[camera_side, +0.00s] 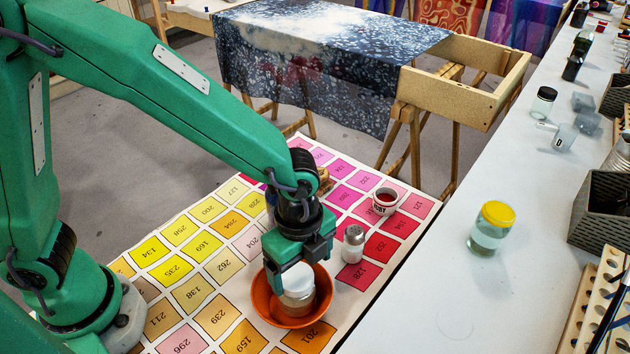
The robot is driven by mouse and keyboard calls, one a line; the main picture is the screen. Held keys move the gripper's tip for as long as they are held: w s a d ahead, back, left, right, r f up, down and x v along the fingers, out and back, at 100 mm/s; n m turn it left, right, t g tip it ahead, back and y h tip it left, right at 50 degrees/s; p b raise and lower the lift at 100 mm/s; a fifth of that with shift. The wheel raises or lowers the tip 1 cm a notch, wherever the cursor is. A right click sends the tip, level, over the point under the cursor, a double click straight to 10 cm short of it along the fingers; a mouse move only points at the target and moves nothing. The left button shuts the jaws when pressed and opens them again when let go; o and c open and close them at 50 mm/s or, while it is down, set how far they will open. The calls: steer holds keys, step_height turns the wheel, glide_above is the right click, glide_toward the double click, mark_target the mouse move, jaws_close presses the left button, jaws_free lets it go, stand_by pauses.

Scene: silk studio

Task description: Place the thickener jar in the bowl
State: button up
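An orange bowl (262,301) stands on the colour chart. A clear glass jar with a white lid (298,284), likely the thickener jar, is inside the bowl's outline and looks upright. Whether its base touches the bowl floor is hard to see. My gripper (299,268) points down over the bowl, with one finger close by the left side of the jar's lid. The other finger is mostly hidden behind the jar and the gripper body, so whether the fingers press on the jar does not show.
Right of the bowl, a small shaker with a grey cap (353,243) and a white cup of red dye marked RUBY (385,202) stand on the colour chart (180,318). A yellow-lidded jar (491,228) stands on the white counter (430,310). A small item behind my gripper is partly hidden.

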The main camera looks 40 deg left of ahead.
steer(key=shift+r, duration=0.1)
step_height(320, 180, up, 13)
stand_by(0.7)
steer(key=shift+a, duration=0.1)
stand_by(0.4)
steer(key=s+a+r+n+t, duration=0.2)
steer(key=s+a+n, duration=0.1)
steer(key=a+n, duration=0.7)
steer(key=s+a+r+n+t, duration=0.2)
steer(key=s+a+n+t, duration=0.1)
steer(key=a+n, duration=0.6)
steer(key=a, duration=0.4)
steer(key=shift+s+a+r+n+t, duration=0.2)
steer(key=shift+s+a+n+t, duration=0.1)
steer(key=shift+a+n, duration=0.1)
